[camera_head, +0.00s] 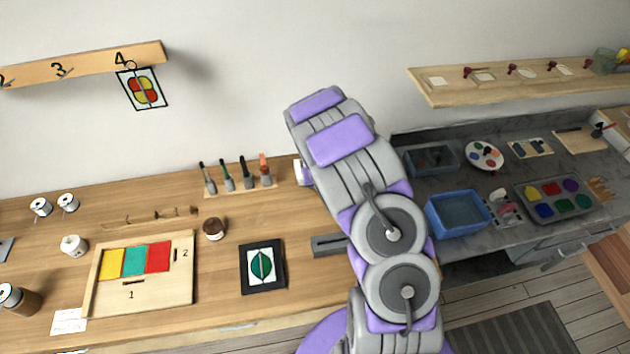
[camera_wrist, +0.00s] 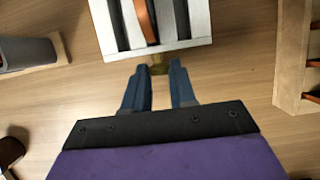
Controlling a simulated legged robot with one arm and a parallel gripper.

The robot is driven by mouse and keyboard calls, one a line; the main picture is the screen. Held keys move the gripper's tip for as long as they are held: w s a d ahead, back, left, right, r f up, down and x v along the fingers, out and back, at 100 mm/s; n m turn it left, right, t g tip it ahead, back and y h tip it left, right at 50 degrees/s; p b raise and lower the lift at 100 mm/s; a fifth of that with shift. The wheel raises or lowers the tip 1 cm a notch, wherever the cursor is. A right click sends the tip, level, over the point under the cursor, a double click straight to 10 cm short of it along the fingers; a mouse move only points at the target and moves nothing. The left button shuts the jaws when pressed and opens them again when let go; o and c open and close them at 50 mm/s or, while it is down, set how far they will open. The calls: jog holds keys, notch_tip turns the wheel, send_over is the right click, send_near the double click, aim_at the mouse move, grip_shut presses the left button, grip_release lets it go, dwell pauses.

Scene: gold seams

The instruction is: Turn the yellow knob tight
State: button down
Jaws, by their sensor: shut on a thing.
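In the wrist view, the small yellow knob (camera_wrist: 159,63) sticks out from the near side of a white slotted block (camera_wrist: 170,45). An orange-brown strip (camera_wrist: 146,20) stands in one of the block's dark slots. My gripper (camera_wrist: 159,71) has its two blue fingers on either side of the knob and is shut on it. The fingertips partly hide the knob, so I cannot tell how tight it is. In the head view my arm hides the gripper and knob; only a white edge that may be the block (camera_head: 303,172) shows beside the arm.
The wrist view shows a grey object (camera_wrist: 28,53) at left and a wooden rack (camera_wrist: 297,65) at right. In the head view, upright tools (camera_head: 237,174), a framed leaf panel (camera_head: 262,266) and a wooden board (camera_head: 180,285) lie left of my arm. A blue bin (camera_head: 458,214) stands right.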

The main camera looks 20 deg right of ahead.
jog(key=shift+s+d+f+m+t+y, duration=0.1)
jog(key=shift+d+m+t+y, duration=0.15)
jog(key=shift+y, duration=0.6)
jog(key=shift+d+f+m+t+y, duration=0.1)
jog(key=shift+d+m+t+y, duration=0.1)
jog(key=shift+y, duration=0.95)
jog(key=c, duration=0.9)
grip_release()
jog(key=shift+a, duration=0.1)
jog(key=shift+r, duration=0.1)
jog(key=shift+s+d+r, duration=0.1)
jog(key=shift+d+r, duration=0.1)
jog(key=shift+r, duration=0.05)
jog(key=p+v, duration=0.2)
jog(key=v, duration=1.4)
jog(key=shift+s+d+r, duration=0.15)
jog(key=shift+s+d, duration=0.05)
jog(key=shift+s, duration=0.1)
